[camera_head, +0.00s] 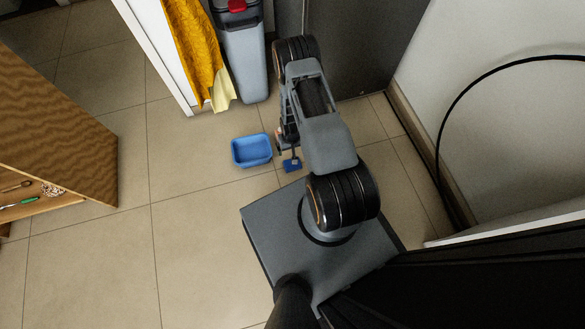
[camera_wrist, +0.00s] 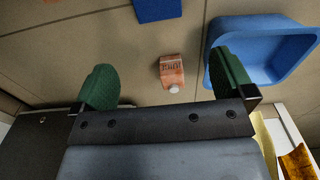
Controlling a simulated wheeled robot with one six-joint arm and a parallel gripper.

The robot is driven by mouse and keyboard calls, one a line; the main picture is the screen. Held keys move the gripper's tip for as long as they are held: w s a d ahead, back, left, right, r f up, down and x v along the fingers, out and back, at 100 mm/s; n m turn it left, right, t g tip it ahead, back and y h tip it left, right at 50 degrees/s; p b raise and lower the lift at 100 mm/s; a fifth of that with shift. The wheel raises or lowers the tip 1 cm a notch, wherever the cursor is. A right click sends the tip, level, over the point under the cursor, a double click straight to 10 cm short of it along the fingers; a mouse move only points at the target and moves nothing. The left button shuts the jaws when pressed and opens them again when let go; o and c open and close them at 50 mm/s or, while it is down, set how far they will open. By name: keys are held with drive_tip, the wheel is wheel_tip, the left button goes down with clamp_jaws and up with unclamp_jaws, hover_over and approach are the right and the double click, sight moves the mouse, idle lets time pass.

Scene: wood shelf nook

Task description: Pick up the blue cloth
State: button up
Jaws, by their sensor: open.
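A small flat blue piece (camera_head: 291,166), which looks like the blue cloth, lies on the tiled floor just below my gripper (camera_head: 289,152) in the head view. In the wrist view a flat dark-blue piece (camera_wrist: 158,8) shows at the top edge, cut off by the frame, and seems to be the same cloth. My gripper (camera_wrist: 165,80) is open in the wrist view, with its two green fingers wide apart and nothing between them in its grasp. The cloth lies beyond the fingertips, apart from them.
A blue tub (camera_head: 234,155) stands on the floor left of my gripper; it also shows in the wrist view (camera_wrist: 262,22). A small orange carton (camera_wrist: 172,70) with a white cap is below the fingers. A grey bin (camera_head: 245,65) and yellow cloth (camera_head: 197,50) are behind.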

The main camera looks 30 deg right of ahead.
drive_tip(key=b, duration=0.4)
hover_over(289, 168)
drive_tip(key=w+d, duration=0.1)
drive_tip(key=d, duration=0.1)
drive_tip(key=f, duration=1)
drive_tip(key=shift+w+d+f, duration=0.1)
drive_tip(key=shift+d+f, duration=0.05)
drive_tip(key=shift+d, duration=0.05)
drive_tip(key=shift+w+d+f+b, duration=0.1)
drive_tip(key=shift+f+b, duration=0.8)
drive_tip(key=shift+f, duration=0.55)
drive_tip(key=shift+w+d+f+b, duration=0.1)
drive_tip(key=shift+f+b, duration=0.8)
drive_tip(key=shift+f, duration=0.5)
drive_tip(key=shift+c, duration=0.2)
drive_tip(key=shift+r, duration=0.1)
drive_tip(key=c, duration=0.6)
